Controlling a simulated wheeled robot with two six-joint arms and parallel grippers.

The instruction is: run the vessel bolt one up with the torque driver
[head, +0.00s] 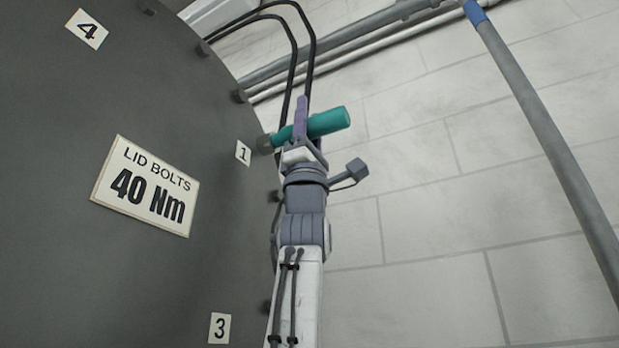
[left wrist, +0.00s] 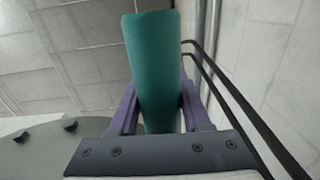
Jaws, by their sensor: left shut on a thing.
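The torque driver (head: 331,121) has a green handle and a grey head (head: 265,144). My left gripper (head: 300,128) is shut around its handle, and in the left wrist view the purple fingers (left wrist: 158,112) grip the green handle (left wrist: 154,55) from both sides. The driver lies nearly level, its head pointing left at the edge of the dark grey vessel lid (head: 60,200), beside the label "1" (head: 243,153). Bolt one is hidden at the driver head; I cannot tell whether the head is seated on it. My right gripper is not in view.
A plate reading "LID BOLTS 40 Nm" (head: 146,186) is on the lid, with labels "4" (head: 87,29) and "3" (head: 220,328). Other bolts (head: 240,96) line the rim. Black hoses (head: 294,55) run behind the driver. A grey pipe (head: 550,130) stands at right.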

